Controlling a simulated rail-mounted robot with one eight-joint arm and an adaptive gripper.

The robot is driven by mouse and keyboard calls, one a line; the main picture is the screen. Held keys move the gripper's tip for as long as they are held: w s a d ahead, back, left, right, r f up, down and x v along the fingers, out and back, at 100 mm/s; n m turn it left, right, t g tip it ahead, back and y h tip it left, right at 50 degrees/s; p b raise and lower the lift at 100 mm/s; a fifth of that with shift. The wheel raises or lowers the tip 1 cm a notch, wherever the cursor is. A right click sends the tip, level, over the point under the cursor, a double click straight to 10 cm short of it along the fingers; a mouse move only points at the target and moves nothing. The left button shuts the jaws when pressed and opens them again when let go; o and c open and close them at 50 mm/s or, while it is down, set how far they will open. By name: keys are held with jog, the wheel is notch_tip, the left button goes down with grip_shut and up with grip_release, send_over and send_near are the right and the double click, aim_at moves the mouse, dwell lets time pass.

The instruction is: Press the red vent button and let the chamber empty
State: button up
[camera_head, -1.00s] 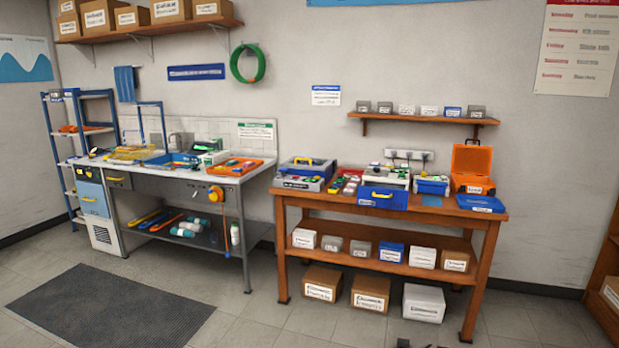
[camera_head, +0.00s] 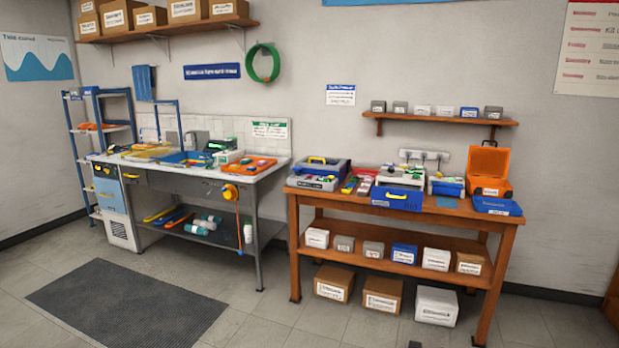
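I cannot make out a red vent button or a test chamber in the head view at this distance. A grey metal workbench (camera_head: 157,168) stands at the left against the back wall, with a sink, an orange tray (camera_head: 249,165) and small gear on top. A wooden table (camera_head: 455,212) stands at the right, with a grey case (camera_head: 318,180), a blue box (camera_head: 398,200), small red and green items and an open orange case (camera_head: 489,160) on it. My gripper is not in the head view.
A dark floor mat (camera_head: 128,305) lies before the metal workbench. Cardboard boxes (camera_head: 382,294) and a white box (camera_head: 436,306) stand on the floor under the wooden table. A blue rack (camera_head: 97,120) stands at the far left. The floor between the mat and the table is clear.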

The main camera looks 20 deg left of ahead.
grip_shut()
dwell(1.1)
